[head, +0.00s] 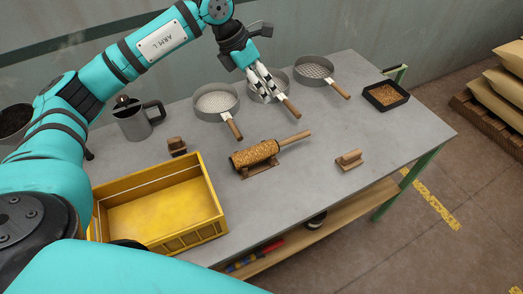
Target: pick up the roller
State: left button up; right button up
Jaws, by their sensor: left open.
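The roller (256,155) has a mottled brown, cork-like body and a wooden handle pointing up and right. It lies on a small wooden stand (262,170) near the middle of the grey table. My left gripper (271,93) is open above the middle sieve, behind the roller and apart from it. Its fingers point down and partly cover that sieve. My right gripper is not in view.
A yellow crate (218,222) stands at the front left. Sieves (214,117) with wooden handles line the back, beside a metal jug (132,124). A black tray (386,105) is at the back right. Small wooden blocks (348,163) flank the roller. The table's right front is clear.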

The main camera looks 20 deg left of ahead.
pick_arm(q)
notch_tip(320, 180, down, 3)
jog(key=b, duration=0.2)
pick_arm(e)
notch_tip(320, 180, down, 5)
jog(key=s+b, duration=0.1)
jog(key=b, duration=0.1)
pick_arm(q)
jog(key=p, duration=0.3)
send_over(286, 140)
jog(key=s+a, duration=0.1)
jog(key=a, duration=0.1)
notch_tip(286, 140, down, 12)
jog(key=shift+f, duration=0.55)
jog(key=shift+d+f, duration=0.15)
jog(key=shift+f, duration=0.2)
jog(key=p+x, duration=0.1)
jog(key=x, duration=0.2)
jog(key=shift+f+p, duration=0.3)
jog(key=shift+f, duration=0.05)
jog(key=shift+w+d+f, duration=0.1)
jog(key=shift+f, duration=0.25)
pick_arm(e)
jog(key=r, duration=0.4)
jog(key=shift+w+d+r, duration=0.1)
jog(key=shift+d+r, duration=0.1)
pick_arm(q)
jog(key=shift+c, duration=0.2)
